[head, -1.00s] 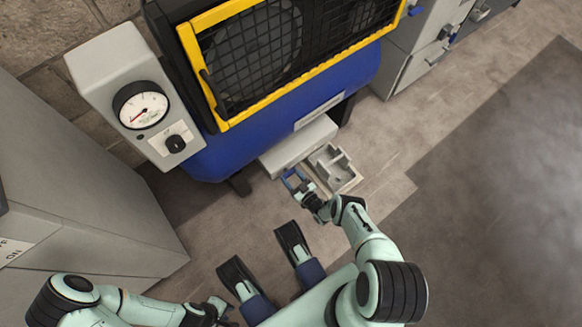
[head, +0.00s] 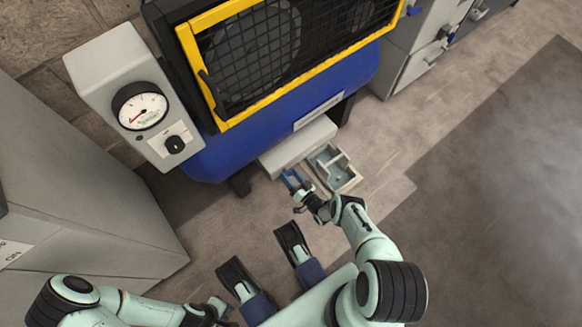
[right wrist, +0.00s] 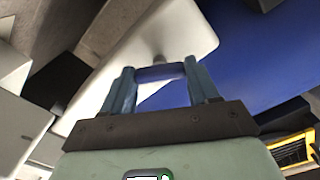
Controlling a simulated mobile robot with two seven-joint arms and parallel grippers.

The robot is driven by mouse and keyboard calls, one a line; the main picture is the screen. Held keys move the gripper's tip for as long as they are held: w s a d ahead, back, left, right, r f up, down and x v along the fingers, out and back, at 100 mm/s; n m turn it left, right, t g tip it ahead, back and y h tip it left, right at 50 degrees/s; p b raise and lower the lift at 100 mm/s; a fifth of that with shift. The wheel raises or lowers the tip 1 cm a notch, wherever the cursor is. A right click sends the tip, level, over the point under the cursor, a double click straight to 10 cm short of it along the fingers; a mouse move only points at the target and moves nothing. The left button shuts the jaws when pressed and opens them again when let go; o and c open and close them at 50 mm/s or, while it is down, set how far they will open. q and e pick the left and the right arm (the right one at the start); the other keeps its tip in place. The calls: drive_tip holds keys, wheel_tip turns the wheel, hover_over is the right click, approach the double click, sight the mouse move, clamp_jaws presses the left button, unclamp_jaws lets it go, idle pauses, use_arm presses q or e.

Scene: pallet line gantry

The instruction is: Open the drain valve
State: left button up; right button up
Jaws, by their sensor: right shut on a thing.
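The drain valve's blue handle (right wrist: 160,72) lies between the fingers of my right gripper (right wrist: 160,88) in the right wrist view, with a short metal stem behind it. In the head view, my right gripper (head: 291,180) is shut on this handle beside the white box (head: 298,148) below the blue tank (head: 270,125). The handle is small there and partly covered by the gripper. My left gripper (head: 218,306) is low in the head view, away from the valve, and its jaws are too small to read.
A pale open tray (head: 345,184) with bluish-grey contents sits on the floor beside the valve. A gauge box (head: 130,80) stands left of the yellow-framed guard (head: 290,65). A grey cabinet (head: 80,190) fills the left. Open floor (head: 480,200) lies right.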

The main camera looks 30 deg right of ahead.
drive_tip(key=m, duration=1.1)
drive_tip(key=shift+w, duration=0.1)
drive_tip(key=shift+m, duration=0.4)
drive_tip(key=o, duration=1.1)
drive_tip(key=shift+c, duration=0.2)
use_arm(q)
drive_tip(key=w+r+t+p, duration=0.2)
drive_tip(key=w+r+p, duration=0.1)
drive_tip(key=w, duration=0.3)
drive_tip(key=shift+d, duration=0.35)
use_arm(e)
drive_tip(key=s+d, duration=0.1)
drive_tip(key=s, duration=1.2)
drive_tip(key=shift+s, duration=0.2)
use_arm(q)
drive_tip(key=shift+r, duration=0.1)
